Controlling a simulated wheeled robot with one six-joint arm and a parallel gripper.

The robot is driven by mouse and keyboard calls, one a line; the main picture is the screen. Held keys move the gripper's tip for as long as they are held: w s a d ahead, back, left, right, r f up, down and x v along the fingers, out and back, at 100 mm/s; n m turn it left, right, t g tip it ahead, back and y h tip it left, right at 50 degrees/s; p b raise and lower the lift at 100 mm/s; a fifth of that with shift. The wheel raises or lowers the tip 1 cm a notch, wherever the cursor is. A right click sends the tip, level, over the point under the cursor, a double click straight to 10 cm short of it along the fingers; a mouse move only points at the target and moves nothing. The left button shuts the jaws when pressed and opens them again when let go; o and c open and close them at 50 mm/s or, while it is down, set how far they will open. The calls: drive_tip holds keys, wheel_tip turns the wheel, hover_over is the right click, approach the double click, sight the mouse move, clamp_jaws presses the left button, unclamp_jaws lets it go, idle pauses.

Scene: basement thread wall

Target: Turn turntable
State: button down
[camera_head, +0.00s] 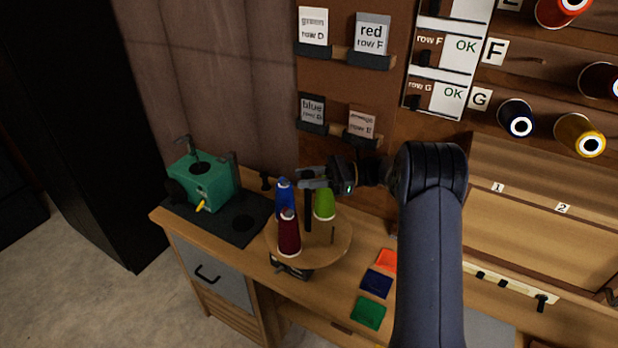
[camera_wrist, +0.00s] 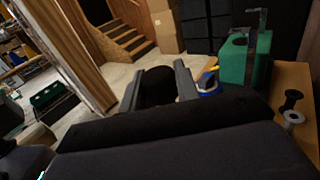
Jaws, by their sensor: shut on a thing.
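The turntable (camera_head: 342,238) is a round wooden disc on the bench, with a dark central post (camera_head: 308,212) and a thin bare peg (camera_head: 333,236). A blue thread cone (camera_head: 283,198), a green cone (camera_head: 325,205) and a dark red cone (camera_head: 289,236) stand on it. My gripper (camera_head: 313,178) is above the disc, shut on the top of the post. In the wrist view a black round knob (camera_wrist: 158,85) sits between my gripper's fingers (camera_wrist: 160,92). The blue cone (camera_wrist: 208,84) shows just beside the right finger. My gripper partly hides the green cone.
A teal machine (camera_head: 208,186) stands on a dark mat left of the turntable. Orange, navy (camera_head: 377,283) and green squares lie to the right. Card holders (camera_head: 312,112) and a thread rack (camera_head: 540,145) with spools are on the wall behind.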

drive_tip(key=c, duration=1.1)
unclamp_jaws()
drive_tip(key=d+b, duration=0.1)
drive_tip(key=d, duration=0.6)
drive_tip(key=shift+w+d+b, duration=0.2)
drive_tip(key=shift+w+b, duration=0.1)
